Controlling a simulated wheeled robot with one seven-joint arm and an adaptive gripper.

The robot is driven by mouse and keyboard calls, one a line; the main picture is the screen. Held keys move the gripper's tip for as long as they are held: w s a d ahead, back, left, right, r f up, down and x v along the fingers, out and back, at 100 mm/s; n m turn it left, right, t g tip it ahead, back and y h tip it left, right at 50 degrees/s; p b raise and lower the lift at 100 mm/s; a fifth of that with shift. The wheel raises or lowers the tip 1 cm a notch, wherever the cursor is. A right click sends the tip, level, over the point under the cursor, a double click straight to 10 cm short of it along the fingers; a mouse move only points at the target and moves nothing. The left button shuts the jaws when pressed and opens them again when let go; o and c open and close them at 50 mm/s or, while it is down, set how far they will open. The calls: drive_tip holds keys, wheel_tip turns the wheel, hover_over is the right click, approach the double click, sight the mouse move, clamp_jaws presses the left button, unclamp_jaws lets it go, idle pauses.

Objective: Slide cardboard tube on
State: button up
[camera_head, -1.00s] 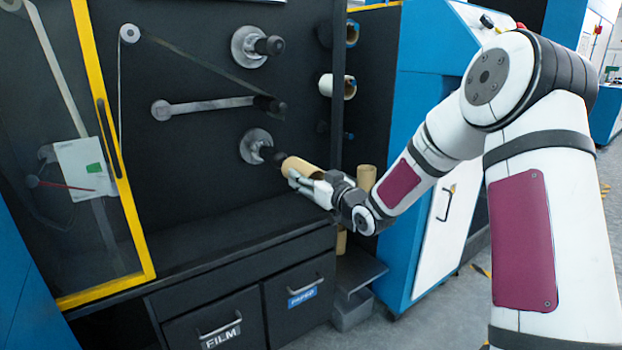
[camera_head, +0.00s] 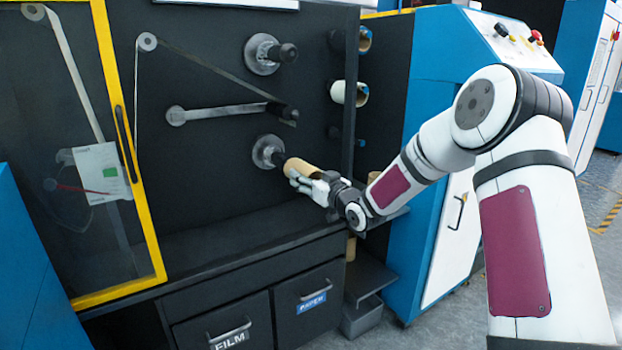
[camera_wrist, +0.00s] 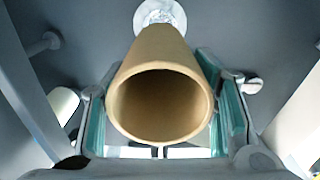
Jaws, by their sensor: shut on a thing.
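A tan cardboard tube (camera_head: 301,166) is held in my gripper (camera_head: 309,184) in front of the lower spindle (camera_head: 268,151) on the dark machine panel. The tube's far end meets the spindle's black shaft, and a short stretch of shaft shows between the tube and the grey hub. I cannot tell how far the shaft reaches inside. In the wrist view the tube (camera_wrist: 162,98) lies between the two finger pads of my gripper (camera_wrist: 160,115), its open near end facing the camera and its inside dark. The pale hub (camera_wrist: 160,14) shows just beyond the tube.
An upper spindle (camera_head: 270,54) and a roller arm (camera_head: 225,109) stick out from the panel. A white roll (camera_head: 349,92) sits on a rack at the right. A ledge (camera_head: 220,237) with FILM and PAPER drawers lies below. A yellow-framed door (camera_head: 132,150) stands left.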

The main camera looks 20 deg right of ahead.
drive_tip(key=shift+b+x, duration=0.45)
drive_tip(key=shift+x, duration=6.25)
drive_tip(key=shift+w, duration=0.1)
drive_tip(key=o, duration=1.2)
